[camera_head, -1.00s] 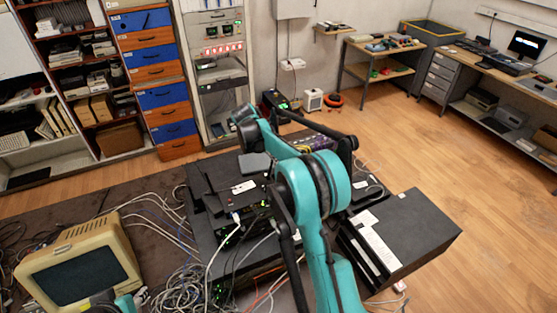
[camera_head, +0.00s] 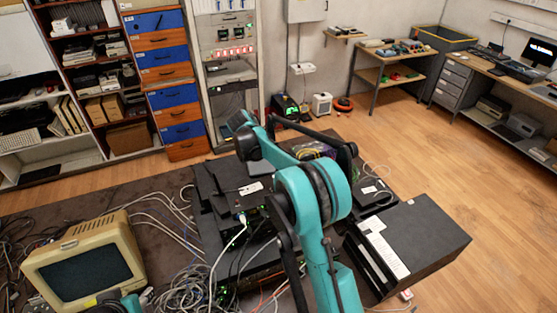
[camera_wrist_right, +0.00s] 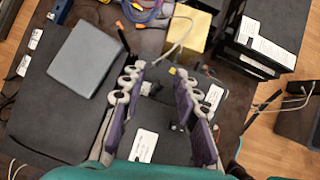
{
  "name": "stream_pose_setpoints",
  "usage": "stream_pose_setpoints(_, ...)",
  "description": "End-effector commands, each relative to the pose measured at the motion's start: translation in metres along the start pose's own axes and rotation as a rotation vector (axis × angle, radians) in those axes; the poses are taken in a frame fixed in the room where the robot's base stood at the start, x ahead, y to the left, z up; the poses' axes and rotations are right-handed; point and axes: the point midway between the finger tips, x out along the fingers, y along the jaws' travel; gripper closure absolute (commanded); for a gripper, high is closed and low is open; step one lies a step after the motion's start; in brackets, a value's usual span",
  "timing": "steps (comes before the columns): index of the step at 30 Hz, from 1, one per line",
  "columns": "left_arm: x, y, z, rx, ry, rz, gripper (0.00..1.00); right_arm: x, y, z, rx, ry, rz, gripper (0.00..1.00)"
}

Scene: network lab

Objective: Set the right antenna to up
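In the right wrist view my right gripper (camera_wrist_right: 159,72) is open, its two purple-padded fingers apart with nothing visibly held between them. Below and between the fingers lies a dark flat device (camera_wrist_right: 172,147) with a white label. A thin dark stick (camera_wrist_right: 123,38), possibly an antenna, shows just beyond the left finger. I cannot tell which device it belongs to or its exact tilt. In the head view my right arm (camera_head: 320,195) reaches over the black equipment (camera_head: 212,182) and hides part of it. My left gripper is out of view; only a bit of teal arm shows at the bottom left.
A grey box (camera_wrist_right: 87,59) lies left of the fingers, and a yellow block (camera_wrist_right: 193,28) stands beyond them. A large black case (camera_head: 425,240) is right of my arm. A beige monitor (camera_head: 85,265) and tangled cables (camera_head: 190,285) are at left. The wooden floor at right is clear.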

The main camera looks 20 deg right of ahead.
Motion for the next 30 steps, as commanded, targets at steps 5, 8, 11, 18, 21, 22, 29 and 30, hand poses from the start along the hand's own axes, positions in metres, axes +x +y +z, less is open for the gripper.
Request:
stream_pose_setpoints(5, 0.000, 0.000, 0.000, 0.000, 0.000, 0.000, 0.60, 0.000, 0.000, 0.000, 0.000, 0.000, 0.000, 0.70)
stream_pose_setpoints(8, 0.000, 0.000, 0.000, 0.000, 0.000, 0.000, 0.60, -0.003, 0.000, 0.000, 0.000, 0.000, 0.000, 0.70)
stream_pose_setpoints(11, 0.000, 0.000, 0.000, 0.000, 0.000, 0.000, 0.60, -0.014, 0.000, 0.000, -0.001, 0.000, 0.000, 0.70)
stream_pose_setpoints(18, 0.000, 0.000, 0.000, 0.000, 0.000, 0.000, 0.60, -0.066, 0.000, -0.001, -0.003, -0.001, 0.002, 0.70)
stream_pose_setpoints(21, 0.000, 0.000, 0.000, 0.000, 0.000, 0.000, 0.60, -0.086, 0.000, 0.000, -0.002, -0.001, 0.000, 0.70)
stream_pose_setpoints(22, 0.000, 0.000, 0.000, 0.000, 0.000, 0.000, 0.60, -0.092, 0.000, 0.000, -0.002, -0.001, 0.000, 0.70)
stream_pose_setpoints(29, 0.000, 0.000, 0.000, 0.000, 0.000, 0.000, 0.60, -0.117, 0.001, 0.000, -0.001, -0.001, 0.000, 0.70)
stream_pose_setpoints(30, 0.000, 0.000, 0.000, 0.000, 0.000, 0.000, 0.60, -0.119, 0.000, 0.000, -0.001, 0.000, 0.000, 0.70)
